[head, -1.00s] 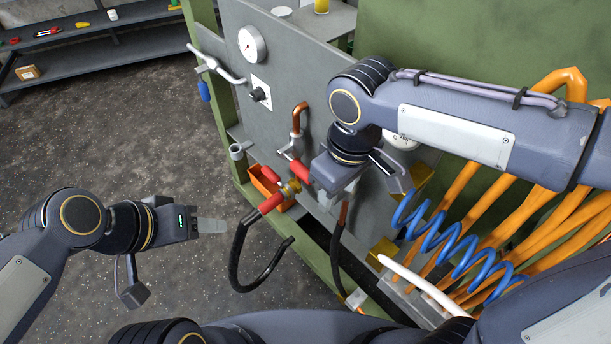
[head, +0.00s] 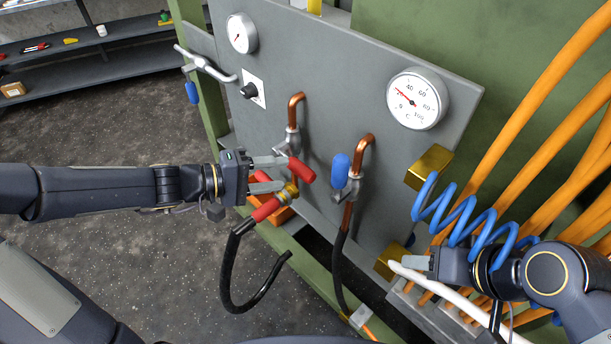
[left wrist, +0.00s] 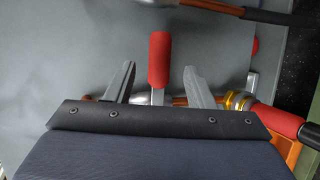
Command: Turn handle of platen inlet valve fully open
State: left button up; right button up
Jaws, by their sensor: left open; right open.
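A valve with a red handle (head: 301,170) sits on the left copper pipe of the grey panel. A second valve with an upright blue handle (head: 340,170) sits on the pipe to its right. Which one is the platen inlet valve carries no readable label. My left gripper (head: 283,174) is open at the red handle. In the left wrist view the red handle (left wrist: 159,60) stands between the two separated fingers (left wrist: 159,72), with gaps on both sides. My right gripper (head: 418,263) is open at the lower right, by the white hose; its fingers are partly hidden.
A red hose grip (head: 267,209) with a brass fitting and black hose hangs just below the left gripper. A temperature gauge (head: 416,98), blue coiled hose (head: 470,235) and orange hoses (head: 540,100) are at right. An orange bin (head: 283,214) sits behind the hose.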

aim_at(308, 169)
pick_arm(q)
jog(key=shift+w+d+f, duration=0.2)
jog(key=shift+w, duration=0.1)
jog(key=shift+w+d, duration=0.15)
jog(key=shift+d, duration=0.2)
jog(key=x, duration=0.7)
jog(key=shift+a, duration=0.1)
grip_shut()
